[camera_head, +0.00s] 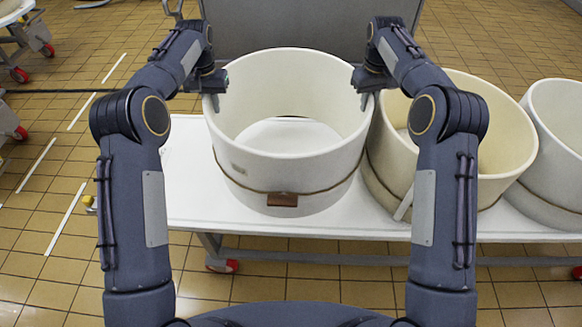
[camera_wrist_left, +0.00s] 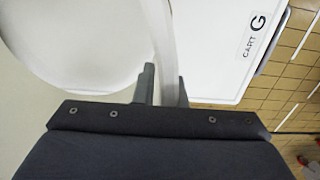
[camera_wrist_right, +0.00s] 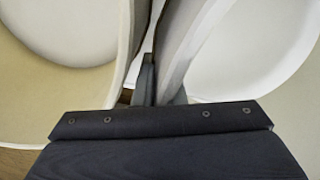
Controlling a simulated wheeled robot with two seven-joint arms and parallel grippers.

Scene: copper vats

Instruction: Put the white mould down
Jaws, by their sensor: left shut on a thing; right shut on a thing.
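The white mould (camera_head: 285,165) is a wide, open ring with a cord around its lower part and a small brown block at the front. It is upright over the left part of the white cart top (camera_head: 190,175); I cannot tell whether its bottom touches the cart. My left gripper (camera_head: 215,84) is shut on its left rim, with the wall between the fingers in the left wrist view (camera_wrist_left: 163,88). My right gripper (camera_head: 366,84) is shut on its right rim; its fingers also show in the right wrist view (camera_wrist_right: 162,85). The mould's far lower side is partly hidden.
A cream mould (camera_head: 490,130) stands close against the right side, tilted-looking. Another white mould (camera_head: 560,140) is at the far right. A grey panel (camera_head: 300,25) stands behind. The cart top is bare at the left, near the "CART G" label (camera_wrist_left: 255,35).

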